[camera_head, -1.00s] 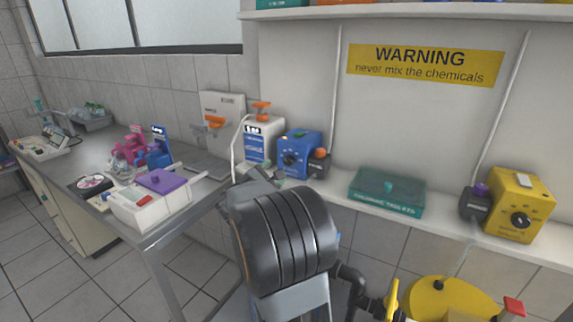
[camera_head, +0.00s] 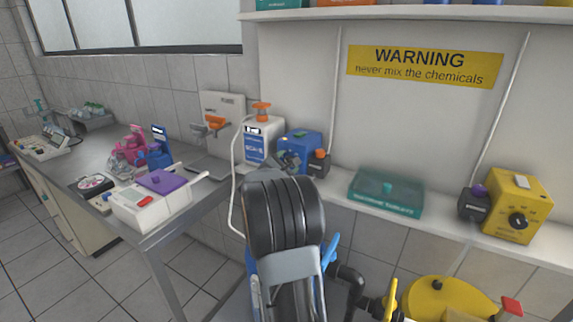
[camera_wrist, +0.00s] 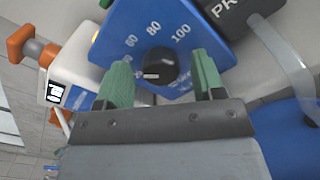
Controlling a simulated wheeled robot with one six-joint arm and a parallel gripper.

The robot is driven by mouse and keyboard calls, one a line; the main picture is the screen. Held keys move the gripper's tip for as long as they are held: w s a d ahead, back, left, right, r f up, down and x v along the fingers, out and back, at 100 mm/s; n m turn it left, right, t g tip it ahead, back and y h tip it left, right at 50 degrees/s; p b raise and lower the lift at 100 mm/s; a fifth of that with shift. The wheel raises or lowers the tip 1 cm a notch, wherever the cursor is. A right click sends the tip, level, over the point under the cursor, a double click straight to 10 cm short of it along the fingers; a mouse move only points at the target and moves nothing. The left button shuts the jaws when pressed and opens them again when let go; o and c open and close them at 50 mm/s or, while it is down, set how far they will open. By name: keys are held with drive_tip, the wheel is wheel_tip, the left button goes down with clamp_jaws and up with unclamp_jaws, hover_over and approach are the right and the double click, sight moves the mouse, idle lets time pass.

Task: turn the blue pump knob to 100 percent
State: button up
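The blue pump (camera_wrist: 150,25) fills the top of the wrist view, with white marks including 60, 80 and 100 on its face. Its black knob (camera_wrist: 163,62) shows a pale mark at its lower left, away from the 100. My gripper (camera_wrist: 164,80) has its green fingertips apart, one on each side of the knob, with gaps visible. In the head view the blue pump (camera_head: 312,142) stands on the shelf, its face mostly hidden behind my gripper (camera_head: 287,160).
A white-and-blue container with an orange cap (camera_head: 262,135) stands left of the pump. A black box (camera_head: 319,164) stands at its right. A teal box (camera_head: 386,194) and a yellow pump (camera_head: 517,205) sit further right on the shelf.

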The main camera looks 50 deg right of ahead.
drive_tip(key=c, duration=0.9)
drive_tip(key=shift+o, duration=0.2)
